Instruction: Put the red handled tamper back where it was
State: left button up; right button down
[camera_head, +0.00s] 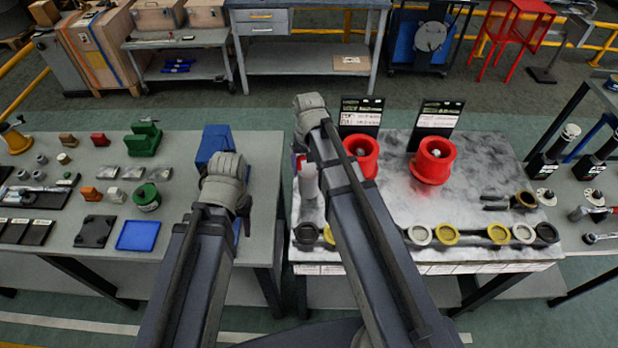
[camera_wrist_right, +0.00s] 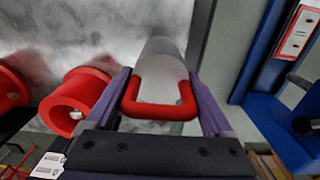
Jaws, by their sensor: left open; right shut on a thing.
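The red handled tamper (camera_head: 308,182) has a pale grey cylindrical body and a red loop handle. In the head view it is at the left edge of the right-hand table (camera_head: 400,205), partly behind my right arm. My right gripper (camera_wrist_right: 160,100) is shut on the tamper's handle (camera_wrist_right: 188,100); the pale body (camera_wrist_right: 165,60) extends beyond the fingers. I cannot tell whether its base touches the tabletop. My left gripper (camera_head: 222,172) is over the right part of the left-hand table, away from the tamper. It is open; its fingertips are mostly hidden.
Two red ring-shaped pots (camera_head: 433,160) (camera_head: 362,156) stand on the right-hand table before upright label cards (camera_head: 440,116). Several pale, yellow and dark rings (camera_head: 447,234) line its front edge. A blue bin (camera_head: 213,140) is on the left-hand table, across a narrow gap. The sandy middle is fairly clear.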

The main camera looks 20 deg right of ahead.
aim_at(309, 169)
jog(key=shift+f+b, duration=1.65)
jog(key=shift+f, duration=0.15)
jog(key=shift+f, duration=0.25)
grip_release()
jog(key=shift+r, duration=0.1)
notch_tip(309, 169, up, 12)
jog(key=p, duration=1.2)
jog(key=shift+r, duration=0.2)
jog(key=s+a+n+h, duration=0.1)
jog(key=s+a+n, duration=0.6)
jog(key=s+a, duration=0.3)
jog(key=s, duration=0.4)
jog(key=shift+s+a, duration=0.15)
jog(key=shift+a, duration=0.1)
